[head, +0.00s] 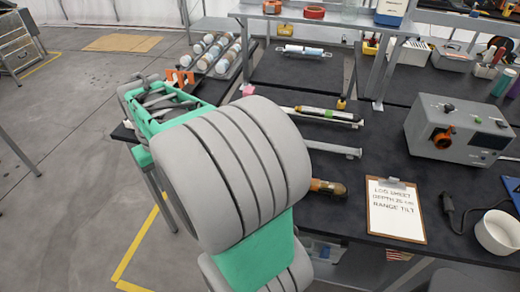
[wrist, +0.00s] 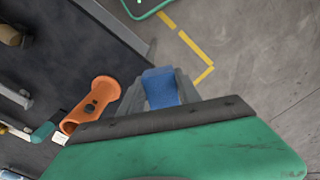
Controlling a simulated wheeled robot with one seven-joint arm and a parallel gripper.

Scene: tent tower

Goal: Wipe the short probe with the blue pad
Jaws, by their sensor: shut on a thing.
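In the wrist view my gripper (wrist: 158,80) is shut on the blue pad (wrist: 161,90), a small blue block between its grey fingers. The pad appears beyond the table edge, with floor behind it. In the head view my arm hides the gripper and the pad. A probe with a brass-orange end (head: 328,187) lies near the front of the black table, partly hidden behind my arm. I cannot tell for sure which is the short probe.
A clipboard (head: 396,209), a grey instrument box (head: 458,130) and a white bowl (head: 498,232) occupy the table's right. A metal rail (head: 333,149) lies between the two probes. The floor at left is open.

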